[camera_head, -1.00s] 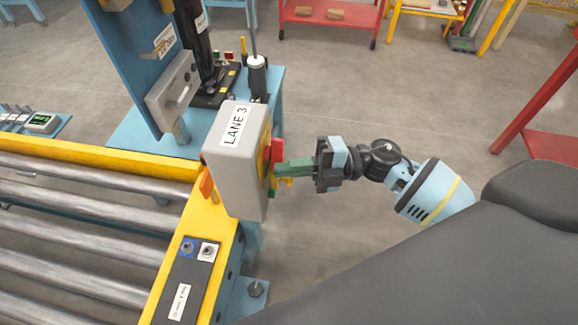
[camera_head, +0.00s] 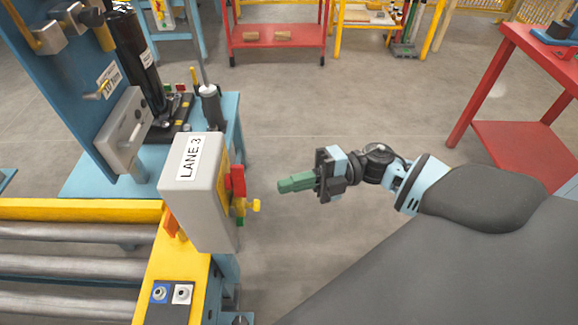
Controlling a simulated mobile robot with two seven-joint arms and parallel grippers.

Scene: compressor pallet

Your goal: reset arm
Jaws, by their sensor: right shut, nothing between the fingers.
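My right arm comes in from the right, and my right gripper (camera_head: 284,185) is shut with its green fingers together and nothing between them. It is in free air to the right of the grey LANE 3 control box (camera_head: 192,205), with a clear gap between the fingertips and the box. The box has a red part (camera_head: 238,182) and a yellow knob (camera_head: 254,206) on its right side. My left gripper is not in view.
The roller conveyor (camera_head: 75,272) with its yellow frame lies at the lower left. A blue stand (camera_head: 95,180) is behind the box. A red table (camera_head: 525,145) stands at the right and a red cart (camera_head: 280,38) at the back. The floor between is clear.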

